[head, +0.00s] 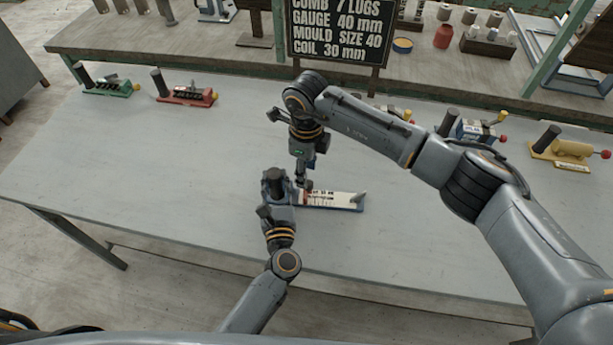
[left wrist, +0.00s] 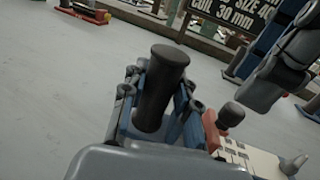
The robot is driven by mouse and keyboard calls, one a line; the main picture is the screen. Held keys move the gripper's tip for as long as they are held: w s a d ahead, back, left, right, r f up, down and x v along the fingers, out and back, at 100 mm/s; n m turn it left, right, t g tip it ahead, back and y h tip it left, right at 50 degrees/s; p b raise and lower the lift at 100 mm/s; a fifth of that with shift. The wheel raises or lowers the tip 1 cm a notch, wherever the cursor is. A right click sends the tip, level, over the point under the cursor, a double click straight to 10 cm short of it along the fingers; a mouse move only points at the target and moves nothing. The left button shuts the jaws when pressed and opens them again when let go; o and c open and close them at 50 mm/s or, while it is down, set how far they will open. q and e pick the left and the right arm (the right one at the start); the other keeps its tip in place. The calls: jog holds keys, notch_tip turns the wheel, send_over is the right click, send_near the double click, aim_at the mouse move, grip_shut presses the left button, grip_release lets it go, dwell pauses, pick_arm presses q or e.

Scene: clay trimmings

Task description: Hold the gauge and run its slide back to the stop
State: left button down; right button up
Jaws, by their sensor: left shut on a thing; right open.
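The gauge (head: 335,201) lies mid-table in the head view, a white marked plate on a blue base. Its dark upright handle (left wrist: 160,88) stands at the left end. My left gripper (head: 277,185) is shut on this handle, with its fingers around it. The red slide (left wrist: 211,131) with a dark knob (left wrist: 231,115) sits near the handle end. A pale grey peg (head: 359,197) stands at the far right end of the plate. My right gripper (head: 304,182) is open, pointing down over the slide's end and partly hiding it; contact cannot be told.
A green device (head: 108,88) and a red one (head: 188,96) stand at the back left. A blue-and-white one (head: 470,131) and a yellow one (head: 572,151) stand at the right. A black sign (head: 340,32) stands behind. The table (head: 150,170) left of the gauge is clear.

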notch_tip(320, 180, up, 8)
dwell(0.5)
pick_arm(q)
jog(key=c, duration=0.9)
grip_release()
jog(key=shift+c, duration=0.2)
